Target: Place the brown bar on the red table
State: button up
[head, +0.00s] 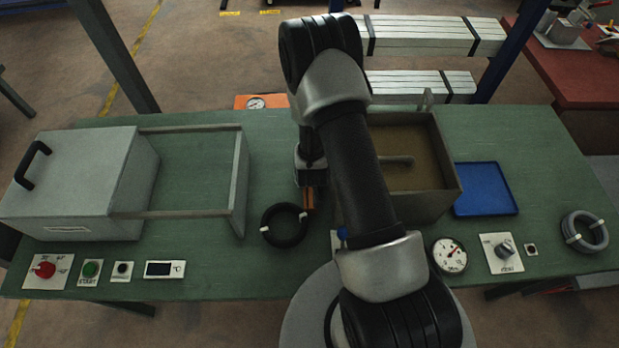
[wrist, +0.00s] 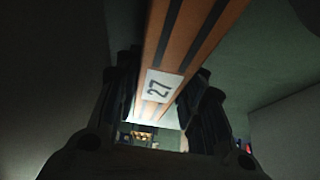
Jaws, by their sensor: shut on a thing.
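The brown bar (wrist: 178,48) has dark stripes and a white label reading 27. In the wrist view it runs between the two dark fingers of my gripper (wrist: 162,105), which is shut on it. In the head view a short piece of the bar (head: 309,199) shows below my gripper (head: 308,184), over the green table, between the grey box at left and the open box at right. My arm hides part of this area. Whether the bar touches the green table I cannot tell. The red table (head: 562,78) stands at the far upper right, well away from my gripper.
The green table (head: 190,168) carries a grey box with a handle (head: 75,180), an open box (head: 445,185), a black coil (head: 284,225), a blue tray (head: 485,189), a grey coil (head: 584,231) and a gauge (head: 449,254). A blue post (head: 514,45) stands before the red table.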

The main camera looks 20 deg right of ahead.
grip_shut()
jog(key=shift+r, duration=0.1)
